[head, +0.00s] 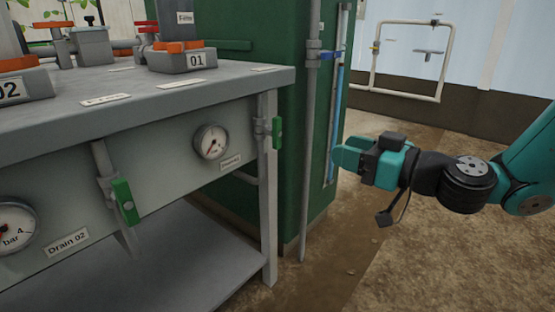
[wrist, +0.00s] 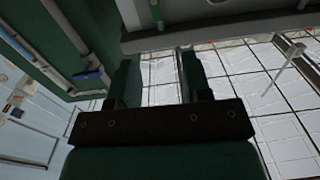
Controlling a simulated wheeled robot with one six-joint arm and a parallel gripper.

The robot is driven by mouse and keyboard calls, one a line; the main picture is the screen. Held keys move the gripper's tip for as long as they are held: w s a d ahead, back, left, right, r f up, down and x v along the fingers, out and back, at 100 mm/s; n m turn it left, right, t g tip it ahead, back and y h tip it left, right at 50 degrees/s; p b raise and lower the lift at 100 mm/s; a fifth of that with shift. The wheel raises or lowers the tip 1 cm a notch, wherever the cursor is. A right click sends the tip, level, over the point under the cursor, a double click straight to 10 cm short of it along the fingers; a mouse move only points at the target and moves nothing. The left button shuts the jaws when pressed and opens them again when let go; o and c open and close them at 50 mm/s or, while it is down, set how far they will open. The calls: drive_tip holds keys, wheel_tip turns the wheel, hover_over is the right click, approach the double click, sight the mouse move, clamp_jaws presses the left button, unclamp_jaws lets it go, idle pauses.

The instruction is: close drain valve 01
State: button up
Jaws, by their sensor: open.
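The valve with a green lever (head: 277,133) sits on a grey pipe at the right end of the bench front. Its lever stands upright, along the pipe. A small label (head: 231,162) is to its left, too small to read surely. My teal gripper (head: 340,156) is to the right of this lever, apart from it, pointing left. In the wrist view my gripper (wrist: 158,75) has its two fingers apart with nothing between them. A small green piece (wrist: 156,12) beyond the fingers looks to be the lever, partly cut off at the top edge.
A second green lever (head: 123,200) hangs at the left, beside the label "Drain 02" (head: 67,242). A gauge (head: 211,142) is left of the right lever. A green cabinet (head: 296,200), a pipe (head: 310,120) and a blue handle (head: 331,55) stand behind. Open floor lies right.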

sight(280, 131)
drive_tip(key=x, duration=1.7)
drive_tip(key=shift+w+f+p, duration=0.2)
drive_tip(key=shift+w+p, duration=0.15)
drive_tip(key=shift+w, duration=0.05)
drive_tip(key=shift+c, duration=0.3)
drive_tip(key=shift+d, duration=0.1)
clamp_jaws()
